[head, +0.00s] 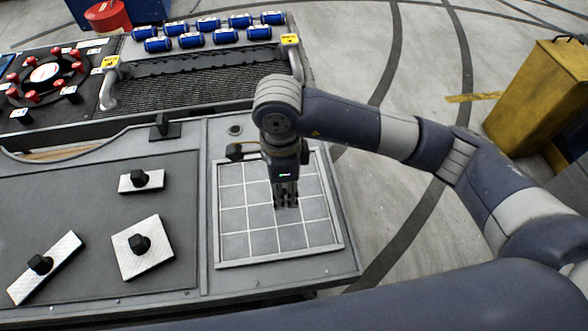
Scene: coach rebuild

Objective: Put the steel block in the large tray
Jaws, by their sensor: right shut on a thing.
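My right gripper (286,197) points down over the shallow grey tray (232,264) with white grid lines, right of centre. It is shut on a small dark thing, mostly hidden by the fingers; I cannot tell whether it is the steel block or whether it touches the tray floor. Three pale metallic plates with black knobs lie on the dark panel to the left: a small one (128,184), a squarish one (150,261) and a long tilted one (62,256). My left gripper is not in view.
Behind stands a ribbed black bin (200,88) with metal handles and several blue cylinders (191,40) at its back. A round fixture with red knobs (45,72) is at the far left. A yellow cabinet (540,90) stands on the floor at right.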

